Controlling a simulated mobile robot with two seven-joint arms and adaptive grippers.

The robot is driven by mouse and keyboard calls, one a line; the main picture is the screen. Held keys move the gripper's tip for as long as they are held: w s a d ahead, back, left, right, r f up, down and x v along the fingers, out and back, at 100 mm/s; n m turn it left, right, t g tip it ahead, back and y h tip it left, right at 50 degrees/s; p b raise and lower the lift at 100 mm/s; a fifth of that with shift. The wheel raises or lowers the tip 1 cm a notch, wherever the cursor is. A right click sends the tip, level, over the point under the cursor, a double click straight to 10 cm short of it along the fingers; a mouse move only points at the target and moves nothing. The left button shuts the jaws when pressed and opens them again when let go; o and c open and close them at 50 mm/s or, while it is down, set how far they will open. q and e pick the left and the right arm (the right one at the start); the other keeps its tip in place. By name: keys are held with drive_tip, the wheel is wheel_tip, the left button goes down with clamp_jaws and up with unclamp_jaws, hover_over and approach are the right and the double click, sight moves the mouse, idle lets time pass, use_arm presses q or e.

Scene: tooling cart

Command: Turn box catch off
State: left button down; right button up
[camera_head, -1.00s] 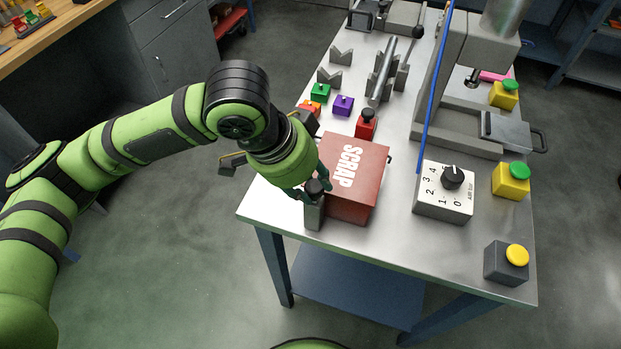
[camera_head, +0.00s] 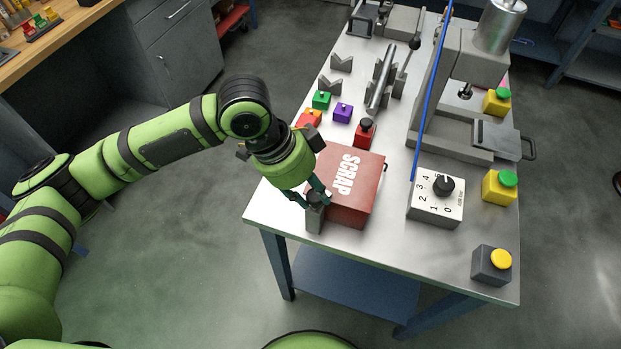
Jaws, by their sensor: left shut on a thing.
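The red box (camera_head: 352,184) with the word SCRAP on its lid stands shut on the near left part of the cart top. A small grey block (camera_head: 315,221) with a dark knob on top stands at the box's left side. It looks like the box catch. My left gripper (camera_head: 312,195) points down and is shut on the dark knob, with one finger on either side. The fingers hide much of the knob, so I cannot tell which way it is turned. My right gripper is not in view.
A white dial box (camera_head: 437,205) stands right of the red box, with yellow button boxes (camera_head: 500,187) beyond. A red block (camera_head: 365,133) with a black knob and several coloured blocks lie behind. A grey press (camera_head: 448,120) stands further back.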

use_arm(q)
drive_tip(key=m+p, duration=0.1)
drive_tip(key=m+g+p, duration=0.1)
drive_tip(key=m, duration=0.1)
drive_tip(key=shift+w+d+r, duration=0.15)
drive_tip(key=shift+r, duration=0.15)
drive_tip(key=m+g+p, duration=0.1)
drive_tip(key=m, duration=0.1)
drive_tip(key=shift+w+f+m, duration=0.1)
drive_tip(key=shift+m, duration=0.2)
drive_tip(key=m, duration=0.1)
drive_tip(key=m+g+y, duration=0.1)
drive_tip(key=m, duration=0.1)
drive_tip(key=shift+w+d+f+m, duration=0.1)
drive_tip(key=shift+d+m, duration=0.05)
drive_tip(key=shift+m, duration=0.15)
drive_tip(key=shift+m+g+y, duration=0.5)
drive_tip(key=shift+m+y, duration=0.1)
drive_tip(key=shift+m, duration=1.3)
drive_tip(key=c, duration=0.9)
unclamp_jaws()
